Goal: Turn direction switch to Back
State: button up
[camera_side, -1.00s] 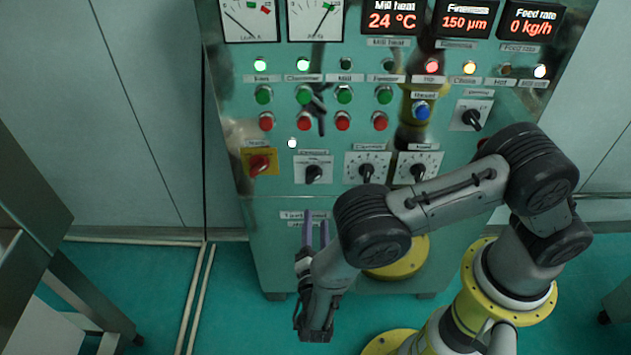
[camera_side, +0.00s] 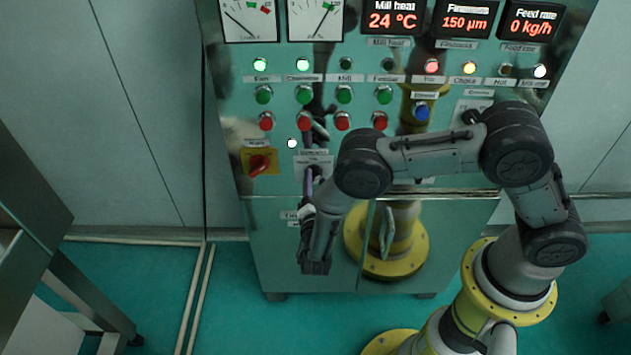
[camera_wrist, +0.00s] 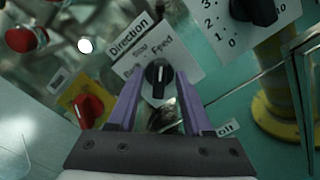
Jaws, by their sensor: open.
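The direction switch (camera_wrist: 158,80) is a black knob on a white plate (camera_wrist: 190,66) marked Direction, with Stop, Feed and a partly hidden Back label. Its pale mark points up in the wrist view, roughly toward Feed. In the side view its plate (camera_side: 314,160) shows on the panel, the knob largely covered by my gripper (camera_side: 309,176). In the wrist view my gripper (camera_wrist: 161,75) is open, its purple fingers on either side of the knob with gaps showing. I cannot tell whether the tips reach fully around it.
A red switch on a yellow plate (camera_wrist: 88,108) sits left of the direction switch. A numbered black dial (camera_wrist: 255,10) is at upper right.

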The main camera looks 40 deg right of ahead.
jog(key=shift+w, duration=0.1)
grip_shut()
jog(key=shift+n, duration=0.4)
jog(key=n, duration=1.7)
jog(key=shift+w+a, duration=0.3)
dwell(0.5)
